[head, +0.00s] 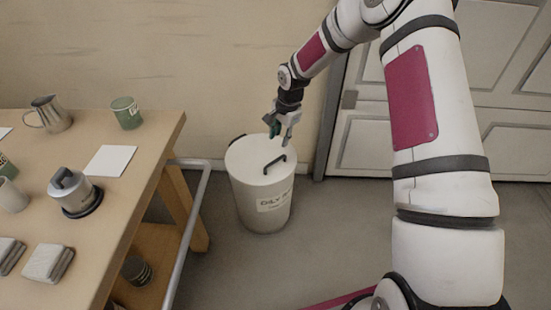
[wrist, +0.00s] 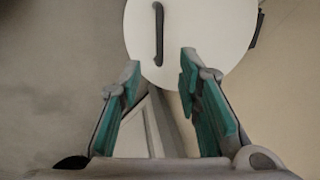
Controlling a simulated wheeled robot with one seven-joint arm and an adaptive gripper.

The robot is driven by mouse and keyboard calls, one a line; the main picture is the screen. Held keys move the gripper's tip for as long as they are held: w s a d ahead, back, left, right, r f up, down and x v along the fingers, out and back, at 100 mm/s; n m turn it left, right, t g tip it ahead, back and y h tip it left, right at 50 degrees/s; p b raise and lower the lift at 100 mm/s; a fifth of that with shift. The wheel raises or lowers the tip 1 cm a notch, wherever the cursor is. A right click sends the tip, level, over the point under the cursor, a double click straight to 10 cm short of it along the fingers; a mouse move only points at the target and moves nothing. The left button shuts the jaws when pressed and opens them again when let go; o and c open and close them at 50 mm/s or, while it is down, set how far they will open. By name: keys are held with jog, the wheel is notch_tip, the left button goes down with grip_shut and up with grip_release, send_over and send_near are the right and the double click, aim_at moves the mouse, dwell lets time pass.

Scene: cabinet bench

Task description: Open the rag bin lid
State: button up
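The rag bin (head: 262,205) is a white cylinder with a dark-lettered label, standing on the floor right of the bench. Its flat white lid (head: 250,158) is shut and carries a dark bar handle (head: 274,164). In the wrist view the lid (wrist: 200,30) is at the top, with its handle (wrist: 158,35) ahead of the finger gap. A second dark piece sits at the lid's rim (wrist: 256,28). My gripper (head: 279,138) is above the lid, by its far right side. In the wrist view my gripper (wrist: 160,75) is open and empty, its teal-padded fingers apart from the handle.
A wooden bench (head: 140,160) with a metal rail (head: 190,230) stands left of the bin. It holds a metal pitcher (head: 48,115), a green cup (head: 126,112) and a lidded metal pot (head: 74,193). A panelled door (head: 510,100) is behind my arm. The floor before the bin is clear.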

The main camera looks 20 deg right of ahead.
aim_at(275, 161)
jog(key=f+b, duration=0.1)
jog(key=f, duration=0.3)
jog(key=w+f+b, duration=0.1)
jog(key=f, duration=0.3)
jog(key=w+a+f+b, duration=0.1)
jog(key=f, duration=0.3)
jog(key=shift+f+b, duration=0.2)
jog(key=shift+b, duration=0.15)
grip_shut()
